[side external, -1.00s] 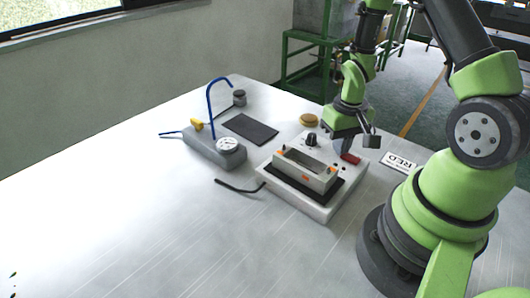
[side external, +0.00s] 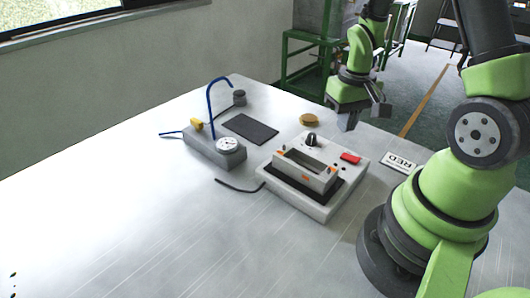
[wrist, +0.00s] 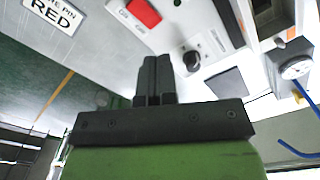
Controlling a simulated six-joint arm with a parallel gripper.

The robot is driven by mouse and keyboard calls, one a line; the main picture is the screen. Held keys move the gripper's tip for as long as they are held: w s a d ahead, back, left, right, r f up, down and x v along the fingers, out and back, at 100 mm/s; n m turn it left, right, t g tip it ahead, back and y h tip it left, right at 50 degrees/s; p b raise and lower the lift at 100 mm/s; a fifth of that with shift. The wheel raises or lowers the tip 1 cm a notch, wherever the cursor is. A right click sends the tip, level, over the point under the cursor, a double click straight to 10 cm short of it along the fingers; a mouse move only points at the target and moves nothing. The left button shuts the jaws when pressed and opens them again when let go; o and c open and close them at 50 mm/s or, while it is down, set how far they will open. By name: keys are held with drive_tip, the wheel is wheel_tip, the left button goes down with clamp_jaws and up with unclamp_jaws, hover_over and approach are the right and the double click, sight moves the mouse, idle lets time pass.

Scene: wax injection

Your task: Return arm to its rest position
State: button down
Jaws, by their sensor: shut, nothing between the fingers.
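My gripper (side external: 347,122) is up above the far edge of the table, behind the white wax machine (side external: 322,212). It is shut and empty. In the wrist view its two dark fingers (wrist: 154,82) stand side by side, pressed together. The machine carries a grey metal mould box (side external: 307,168), a black knob (side external: 311,140) and a red switch (side external: 350,158). The red switch (wrist: 144,12) and the knob (wrist: 192,60) also show in the wrist view, apart from the fingers.
A label reading RED (side external: 399,163) lies right of the machine. A grey unit with a dial (side external: 228,145) and blue tube, a dark pad (side external: 249,129) and a tan disc (side external: 309,120) lie to the left and behind. A green frame (side external: 305,62) stands beyond the table. The front table is clear.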

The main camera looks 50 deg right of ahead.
drive_tip(key=shift+r, duration=0.45)
drive_tip(key=a+r+t, duration=0.4)
drive_tip(key=a+r, duration=0.4)
drive_tip(key=r, duration=0.5)
drive_tip(key=s+a+r+n+t+y, duration=0.2)
drive_tip(key=s+a+r+t, duration=0.1)
drive_tip(key=s+a+r, duration=0.3)
drive_tip(key=shift+s+a+r, duration=0.3)
drive_tip(key=shift+s+a, duration=0.15)
idle(0.5)
